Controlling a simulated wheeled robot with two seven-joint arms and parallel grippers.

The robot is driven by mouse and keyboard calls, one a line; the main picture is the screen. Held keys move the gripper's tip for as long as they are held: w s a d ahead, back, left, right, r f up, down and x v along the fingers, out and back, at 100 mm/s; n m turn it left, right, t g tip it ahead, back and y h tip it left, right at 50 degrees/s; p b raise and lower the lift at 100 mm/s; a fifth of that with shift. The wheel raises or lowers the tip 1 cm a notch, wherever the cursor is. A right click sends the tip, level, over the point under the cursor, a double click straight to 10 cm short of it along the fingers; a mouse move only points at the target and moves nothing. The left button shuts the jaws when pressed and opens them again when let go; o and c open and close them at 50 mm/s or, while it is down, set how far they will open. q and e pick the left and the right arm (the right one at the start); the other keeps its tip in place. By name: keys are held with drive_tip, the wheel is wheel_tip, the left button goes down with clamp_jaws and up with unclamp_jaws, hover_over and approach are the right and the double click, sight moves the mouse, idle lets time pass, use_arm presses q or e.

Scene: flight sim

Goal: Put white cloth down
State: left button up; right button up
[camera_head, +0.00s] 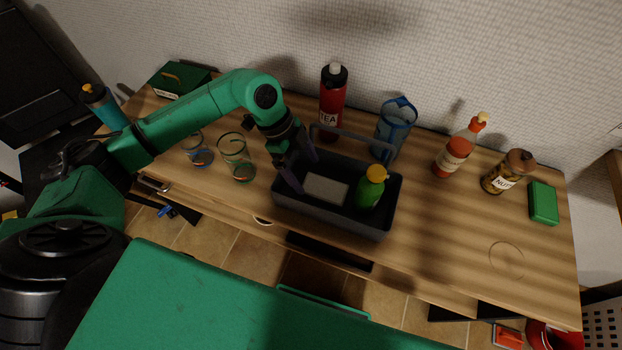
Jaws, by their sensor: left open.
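A pale, flat, rectangular piece that looks like the white cloth (326,188) lies on the floor of the dark grey caddy (330,221). My left gripper (303,171) points down at the caddy's left end, with its purple-grey fingers spread apart. No object shows between the fingers. The cloth lies just to the right of the fingers and looks apart from them. A green bottle with a yellow cap (370,188) stands in the right part of the caddy. My right gripper does not show.
Two glasses (237,158) stand left of the caddy. A red tea bottle (331,100) and a blue jug (394,130) stand behind it. A sauce bottle (459,150), a nut jar (508,173) and a green box (543,203) stand right. The wooden counter's (440,230) front right is clear.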

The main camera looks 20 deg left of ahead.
use_arm(q)
drive_tip(key=v, duration=0.7)
drive_tip(key=shift+r+b, duration=0.25)
drive_tip(key=shift+b, duration=0.15)
drive_tip(key=shift+a, duration=0.1)
